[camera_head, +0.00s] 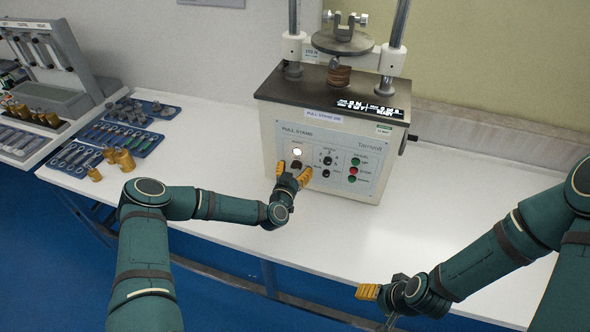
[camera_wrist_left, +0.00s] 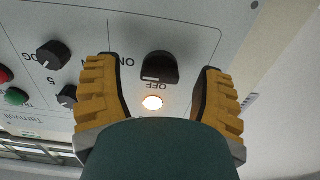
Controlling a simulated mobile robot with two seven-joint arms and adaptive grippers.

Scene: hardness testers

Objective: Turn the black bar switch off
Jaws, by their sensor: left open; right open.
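The black bar switch (camera_head: 296,165) is on the front panel of the pull stand (camera_head: 331,135), below a bright white lamp (camera_head: 297,152). In the left wrist view the switch (camera_wrist_left: 160,67) appears upside down, with a pale mark at its edge near the word OFF; ON is printed to its left. The lamp (camera_wrist_left: 152,103) glows. My left gripper (camera_head: 293,172) is open at the panel, with one finger on each side of the switch and gaps showing. My right gripper (camera_head: 368,292) is open and empty near the table's front edge, its fingers partly hidden.
Other knobs (camera_head: 327,160) and red and green buttons (camera_head: 353,170) lie right of the switch. Blue trays (camera_head: 134,137) with metal parts and brass weights (camera_head: 124,160) stand at the left. The white table (camera_head: 225,150) is clear beside the stand.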

